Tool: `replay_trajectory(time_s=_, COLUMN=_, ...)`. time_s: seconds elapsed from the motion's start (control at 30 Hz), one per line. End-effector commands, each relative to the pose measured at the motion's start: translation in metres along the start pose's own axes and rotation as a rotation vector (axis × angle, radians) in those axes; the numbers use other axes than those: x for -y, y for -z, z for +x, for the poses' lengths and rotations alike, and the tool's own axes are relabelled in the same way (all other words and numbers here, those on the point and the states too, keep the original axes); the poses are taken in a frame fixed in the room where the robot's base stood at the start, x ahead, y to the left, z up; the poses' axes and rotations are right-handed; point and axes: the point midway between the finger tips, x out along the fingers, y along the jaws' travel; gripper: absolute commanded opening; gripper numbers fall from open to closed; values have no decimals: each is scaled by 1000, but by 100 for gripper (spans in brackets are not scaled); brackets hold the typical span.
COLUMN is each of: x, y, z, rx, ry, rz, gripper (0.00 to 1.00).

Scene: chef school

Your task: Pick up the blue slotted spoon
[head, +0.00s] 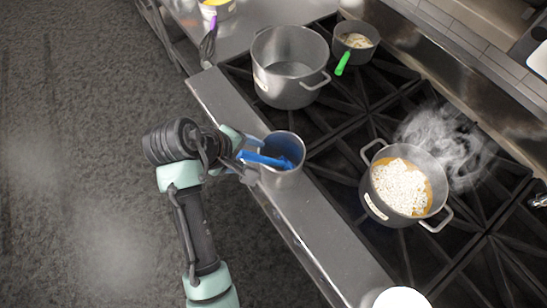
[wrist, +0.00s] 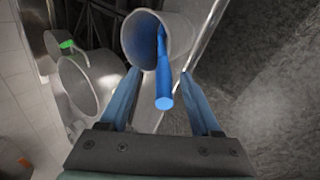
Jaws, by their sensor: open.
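The blue slotted spoon (head: 262,159) leans in a grey metal canister (head: 287,176) at the edge of the steel counter. Its handle sticks out over the rim toward my gripper, and its lower end is hidden inside. In the wrist view the blue handle (wrist: 163,85) points toward the camera, between the two fingers. My gripper (head: 246,160) is beside the canister on its left. In the wrist view the fingers of my gripper (wrist: 162,92) are open, with space on both sides of the handle.
A large empty pot (head: 290,88) and a small pan with a green handle (head: 356,42) stand on the stove behind. A steaming pot (head: 376,212) of white food stands to the right. A whisk with a purple handle (head: 209,42) lies at the back counter. The floor at left is clear.

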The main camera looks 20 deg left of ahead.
Motion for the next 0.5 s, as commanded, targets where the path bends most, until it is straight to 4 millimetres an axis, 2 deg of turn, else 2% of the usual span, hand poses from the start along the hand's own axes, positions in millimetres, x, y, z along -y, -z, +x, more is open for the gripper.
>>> replay_trajectory(time_s=0.27, x=2, y=0, z=19, rx=1, ry=3, rz=-1, gripper=64)
replay_trajectory(time_s=0.5, x=5, y=2, z=50, rx=0, ry=2, rz=1, gripper=64)
